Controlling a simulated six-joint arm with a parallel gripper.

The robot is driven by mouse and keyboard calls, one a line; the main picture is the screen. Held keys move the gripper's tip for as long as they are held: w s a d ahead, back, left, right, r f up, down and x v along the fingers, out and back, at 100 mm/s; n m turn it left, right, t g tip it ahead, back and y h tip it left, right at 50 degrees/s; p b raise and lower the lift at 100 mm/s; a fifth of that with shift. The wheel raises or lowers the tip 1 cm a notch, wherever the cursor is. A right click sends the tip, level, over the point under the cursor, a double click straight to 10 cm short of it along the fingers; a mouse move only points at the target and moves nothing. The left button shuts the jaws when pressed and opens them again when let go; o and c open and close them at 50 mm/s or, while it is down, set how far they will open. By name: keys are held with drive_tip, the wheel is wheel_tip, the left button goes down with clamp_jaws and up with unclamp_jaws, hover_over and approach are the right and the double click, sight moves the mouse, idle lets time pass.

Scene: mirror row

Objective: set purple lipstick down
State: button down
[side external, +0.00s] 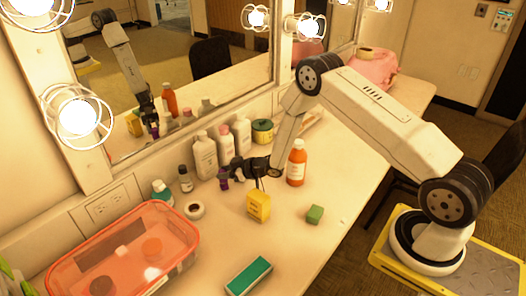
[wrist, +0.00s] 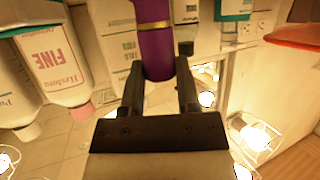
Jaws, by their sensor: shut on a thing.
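The purple lipstick (wrist: 156,50) has a gold band and stands between the two black fingers of my gripper (wrist: 160,76), which is shut on it. In the side view the lipstick (side external: 224,178) looks about upright, just in front of the white bottles. My gripper (side external: 234,171) reaches it from the right, low over the counter (side external: 290,235). I cannot tell whether the lipstick's base touches the counter.
White bottles (side external: 205,156) stand close behind, against the mirror (side external: 180,75). A small dark bottle (side external: 186,179) and a white jar (side external: 194,210) are at left.

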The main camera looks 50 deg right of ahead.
drive_tip(key=shift+f, duration=0.25)
drive_tip(key=shift+f, duration=0.15)
drive_tip(key=shift+c, duration=1.6)
unclamp_jaws()
drive_tip(key=shift+r, duration=0.2)
drive_tip(key=v, duration=1.2)
drive_tip(key=shift+f, duration=0.1)
